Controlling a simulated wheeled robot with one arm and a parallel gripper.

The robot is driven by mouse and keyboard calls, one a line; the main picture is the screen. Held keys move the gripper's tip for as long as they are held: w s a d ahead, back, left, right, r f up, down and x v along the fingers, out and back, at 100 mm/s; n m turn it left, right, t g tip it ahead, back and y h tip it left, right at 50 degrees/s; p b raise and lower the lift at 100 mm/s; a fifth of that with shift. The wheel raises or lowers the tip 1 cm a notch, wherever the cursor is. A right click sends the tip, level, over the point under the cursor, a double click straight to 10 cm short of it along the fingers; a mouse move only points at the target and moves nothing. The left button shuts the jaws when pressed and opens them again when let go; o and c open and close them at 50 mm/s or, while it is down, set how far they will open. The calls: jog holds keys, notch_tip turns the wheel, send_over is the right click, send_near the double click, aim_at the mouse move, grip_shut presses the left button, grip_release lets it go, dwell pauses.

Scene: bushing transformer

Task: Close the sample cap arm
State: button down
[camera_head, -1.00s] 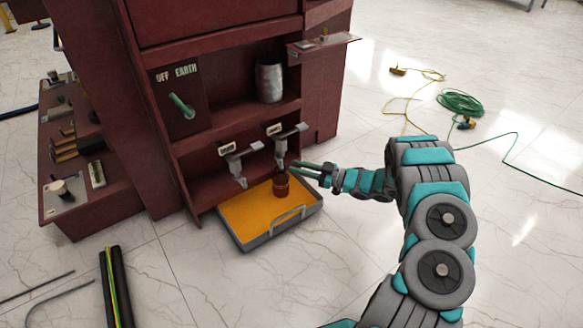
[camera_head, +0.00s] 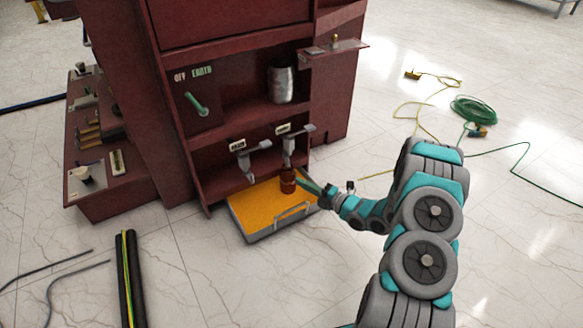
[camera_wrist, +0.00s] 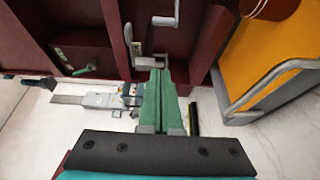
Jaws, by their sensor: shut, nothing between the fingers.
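Two grey taps with flat levers, the left tap (camera_head: 248,152) and the right tap (camera_head: 290,140), hang from the lower shelf of the dark red cabinet, each with a small label I cannot read. I cannot tell which carries the sample cap arm. A brown bottle (camera_head: 288,180) stands in the yellow tray under the right tap. My gripper (camera_head: 305,180) is shut and empty, just right of the bottle; whether they touch is unclear. In the wrist view its green fingers (camera_wrist: 160,80) point toward a grey tap lever (camera_wrist: 150,60); contact is not clear.
The grey-rimmed tray (camera_head: 275,223) sits on the floor at the cabinet's (camera_head: 200,130) front. A metal can (camera_head: 281,84) stands on the upper shelf beside a green OFF/EARTH handle (camera_head: 196,103). A green cable coil (camera_head: 475,108) lies at right. The marble floor at front is mostly clear.

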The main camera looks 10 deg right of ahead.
aim_at(287, 163)
jog(key=x, duration=1)
jog(key=shift+w+d, duration=0.35)
jog(key=shift+d, duration=0.55)
jog(key=shift+w+d, duration=0.3)
jog(key=shift+d, duration=0.65)
jog(key=shift+d, duration=0.1)
jog(key=d+n+g+y, duration=0.2)
jog(key=shift+d+f+n+g+y, duration=0.1)
jog(key=shift+d+n+g+y, duration=0.2)
jog(key=shift+g, duration=0.1)
jog(key=shift+w+d+b, duration=0.15)
jog(key=shift+d+b, duration=0.3)
jog(key=shift+d, duration=0.1)
jog(key=shift+w+d+b, duration=0.15)
jog(key=shift+d+b, duration=0.3)
jog(key=shift+d, duration=0.1)
